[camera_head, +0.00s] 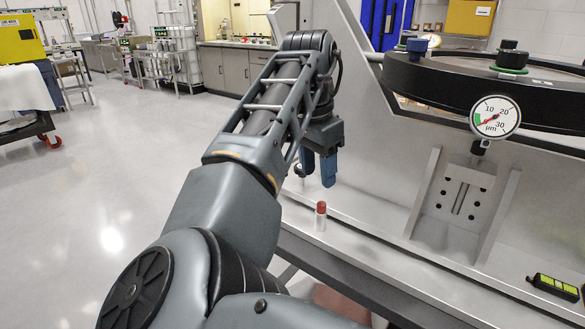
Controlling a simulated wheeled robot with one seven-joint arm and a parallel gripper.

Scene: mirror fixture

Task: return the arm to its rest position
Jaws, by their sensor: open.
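My arm reaches forward from the bottom of the head view and bends down at its far end. My gripper (318,167) hangs below the wrist with blue fingers pointing down. It is open, with nothing seen between the fingers. A small white cylinder with a red top (320,215) stands upright on the fixture's grey ledge (365,245), just below the gripper and apart from it. Part of the gripper is hidden behind my arm's link.
The mirror fixture's black ring (450,85) carries a round dial gauge (495,117) at the right. A black and yellow-green device (555,287) lies on the ledge at the lower right. Open floor (110,200) spreads to the left. Carts and cabinets stand at the back.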

